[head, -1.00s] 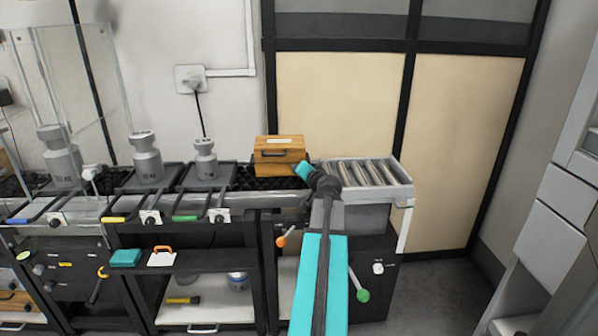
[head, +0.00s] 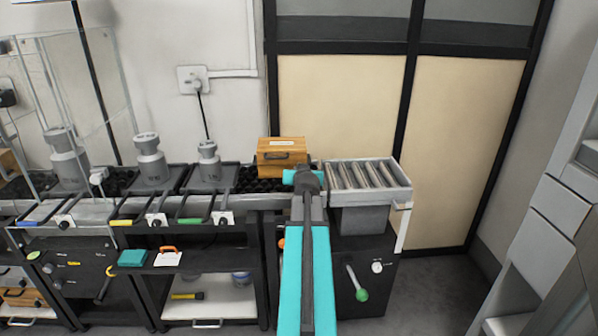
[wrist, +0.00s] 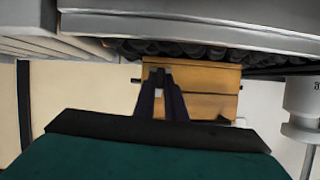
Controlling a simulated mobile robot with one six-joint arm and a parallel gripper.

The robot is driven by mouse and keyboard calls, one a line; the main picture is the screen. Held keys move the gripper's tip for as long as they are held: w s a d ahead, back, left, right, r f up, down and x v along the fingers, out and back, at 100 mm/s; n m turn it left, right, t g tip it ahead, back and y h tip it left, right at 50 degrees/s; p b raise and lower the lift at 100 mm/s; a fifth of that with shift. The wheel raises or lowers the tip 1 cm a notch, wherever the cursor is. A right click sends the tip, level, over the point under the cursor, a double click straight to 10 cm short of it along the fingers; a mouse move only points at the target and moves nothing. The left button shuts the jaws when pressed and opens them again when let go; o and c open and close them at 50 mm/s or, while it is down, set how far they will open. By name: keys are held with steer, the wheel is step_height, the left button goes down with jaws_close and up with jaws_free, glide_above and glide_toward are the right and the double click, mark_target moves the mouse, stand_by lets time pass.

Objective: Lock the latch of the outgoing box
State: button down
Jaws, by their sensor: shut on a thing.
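The wooden box (head: 282,146) with a dark front handle and a pale label on top stands on the black roller line in the head view. Its front also fills the middle of the wrist view (wrist: 205,80), which appears upside down, with a seam across it. My gripper (wrist: 161,80) is at the box front, its dark fingers close together on a small dark part that appears to be the latch (wrist: 158,72). The fingers cover much of that part, so its position is unclear. In the head view my wrist hides the fingertips and the box's lower front.
A grey roller tray (head: 406,190) lies right of the box. Metal weights (head: 208,166) stand on platforms to the left. Below are a green-knobbed lever (head: 361,294) and a shelf (head: 190,262). The floor at right is clear.

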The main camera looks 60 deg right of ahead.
steer(key=shift+a+f+n+g, duration=0.1)
steer(key=shift+f+n+g, duration=0.05)
steer(key=shift+n+g, duration=0.15)
stand_by(0.4)
steer(key=c, duration=2.1)
jaws_free()
steer(key=shift+p, duration=0.3)
steer(key=v, duration=0.8)
steer(key=shift+f+b, duration=0.1)
steer(key=shift+b, duration=0.3)
steer(key=b, duration=0.6)
steer(key=shift+s+a, duration=0.1)
steer(key=shift+a, duration=0.1)
